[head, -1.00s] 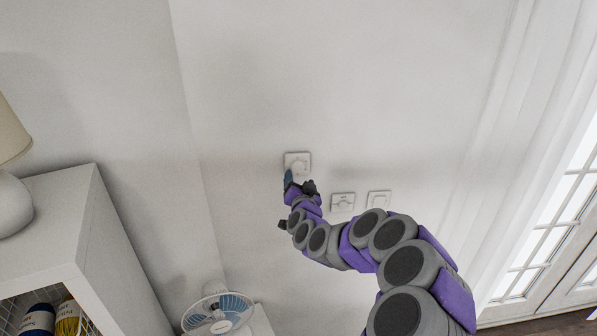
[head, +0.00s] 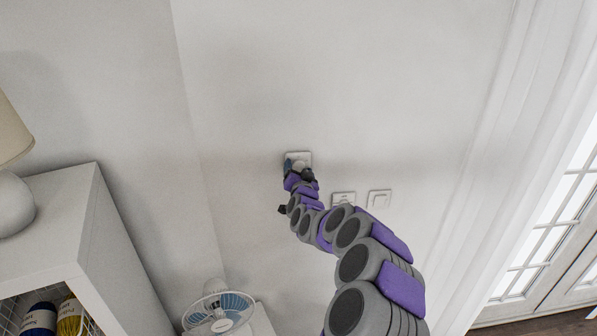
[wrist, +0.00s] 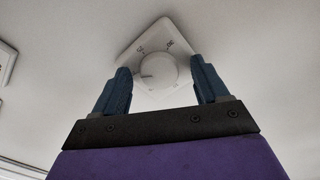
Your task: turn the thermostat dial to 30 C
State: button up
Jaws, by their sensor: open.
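The thermostat is a square white plate (wrist: 172,32) on the wall with a round white dial (wrist: 158,72) on it. Small markings show on the plate, apparently 25 and 30, but they are hard to read. A short dark mark shows at the left of the dial. My gripper (wrist: 160,66) is open, with one blue finger at each side of the dial. I cannot tell whether the fingers touch it. In the head view my gripper (head: 298,168) is at the thermostat (head: 304,154) and hides its lower part.
Two white wall plates (head: 343,198) (head: 379,199) are to the lower right of the thermostat. A white fan (head: 219,308) stands below. A white cabinet (head: 75,220) with a lamp (head: 12,195) is at the left. The wall above is bare.

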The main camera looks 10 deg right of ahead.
jog(key=c, duration=1.1)
jog(key=shift+o, duration=0.2)
jog(key=shift+f+m+b, duration=0.15)
jog(key=shift+m+b, duration=0.15)
jog(key=shift+b, duration=0.35)
